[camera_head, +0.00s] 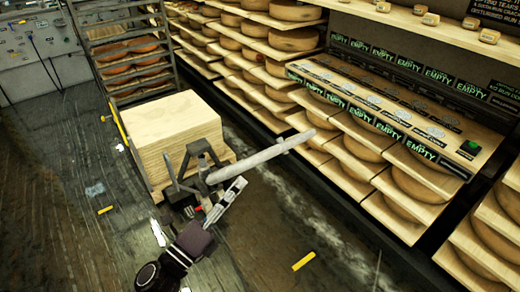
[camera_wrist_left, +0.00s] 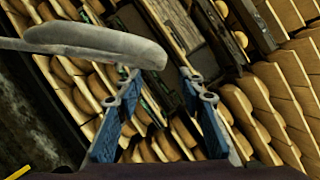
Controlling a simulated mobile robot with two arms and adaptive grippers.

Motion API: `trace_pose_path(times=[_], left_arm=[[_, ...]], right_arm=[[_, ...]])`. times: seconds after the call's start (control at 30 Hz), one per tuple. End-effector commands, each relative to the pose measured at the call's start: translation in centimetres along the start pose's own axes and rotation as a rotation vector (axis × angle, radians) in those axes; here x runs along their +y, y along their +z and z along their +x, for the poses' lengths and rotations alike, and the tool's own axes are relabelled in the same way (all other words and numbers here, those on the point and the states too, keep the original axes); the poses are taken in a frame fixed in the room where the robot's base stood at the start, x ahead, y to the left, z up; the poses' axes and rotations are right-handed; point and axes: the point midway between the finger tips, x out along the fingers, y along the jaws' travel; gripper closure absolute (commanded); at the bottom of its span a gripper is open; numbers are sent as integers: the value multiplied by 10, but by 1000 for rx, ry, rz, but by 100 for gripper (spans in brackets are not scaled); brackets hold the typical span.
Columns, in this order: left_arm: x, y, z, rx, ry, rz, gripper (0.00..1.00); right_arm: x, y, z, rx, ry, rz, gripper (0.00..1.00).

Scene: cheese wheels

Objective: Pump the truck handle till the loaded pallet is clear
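A pale wooden stack (camera_head: 172,135), seemingly the pallet load, stands by the rack in the head view. The pallet truck (camera_head: 180,187) is at its near side, with a dark frame. The truck's long grey handle (camera_head: 262,155) slants up to the right; its rounded end also shows at upper left in the left wrist view (camera_wrist_left: 95,45). My left gripper (camera_head: 238,188) is just below the handle in the head view. In the left wrist view its two blue fingers (camera_wrist_left: 160,88) are apart with nothing held between them. Whether the pallet touches the floor is hard to tell. My right gripper is not in view.
Shelves of cheese wheels (camera_head: 275,92) line the right side, with a sloped panel of EMPTY labels (camera_head: 385,108) jutting out. A wheeled metal rack (camera_head: 130,62) stands behind the stack. Yellow strips (camera_head: 303,261) mark the dark floor, which is mostly open at left and front.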

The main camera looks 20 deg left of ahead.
Motion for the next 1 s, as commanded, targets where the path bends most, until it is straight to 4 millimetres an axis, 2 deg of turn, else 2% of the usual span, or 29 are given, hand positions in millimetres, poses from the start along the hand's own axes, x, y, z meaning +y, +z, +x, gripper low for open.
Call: trace_pose_path(times=[0.17,0.4,0.6,0.77,1.0], left_arm=[[-3,2,28,-1,-4,1,64],[-3,2,76,-2,-3,2,64],[-2,1,104,-2,-2,0,64],[-1,0,114,-1,-1,1,64],[0,0,116,-1,0,1,64]], right_arm=[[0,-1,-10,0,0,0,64],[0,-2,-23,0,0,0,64],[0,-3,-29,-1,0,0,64],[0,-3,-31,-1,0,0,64],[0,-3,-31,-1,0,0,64]])
